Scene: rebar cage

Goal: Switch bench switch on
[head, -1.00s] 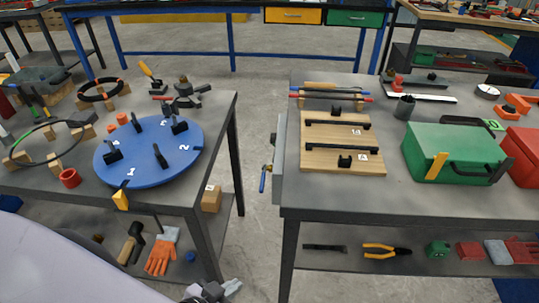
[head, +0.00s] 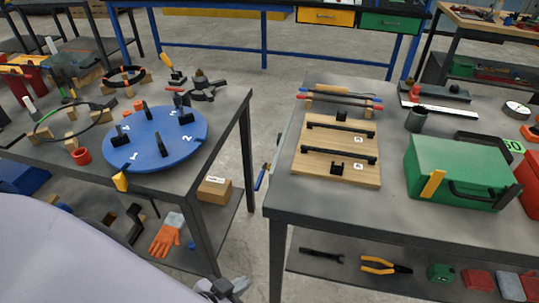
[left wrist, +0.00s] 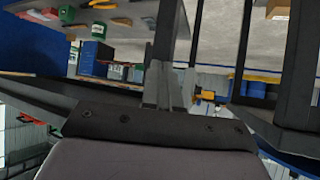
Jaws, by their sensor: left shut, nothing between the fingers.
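I cannot make out a clear bench switch in either view. A small blue-handled lever (head: 261,178) shows at the left side of the right bench (head: 310,215); I cannot tell whether it is a switch, or its setting. My left gripper (head: 228,290) is low at the bottom edge of the head view, in front of the gap between the two benches and apart from the lever. In the left wrist view its fingers (left wrist: 168,88) are together and empty. My right gripper is not in view.
The left bench holds a blue turntable (head: 150,155) and a red cup (head: 82,156). The right bench holds a wooden board (head: 310,170) with black handles and a green case (head: 450,165). Lower shelves hold tools and a cardboard box (head: 214,190). Open floor lies between the benches.

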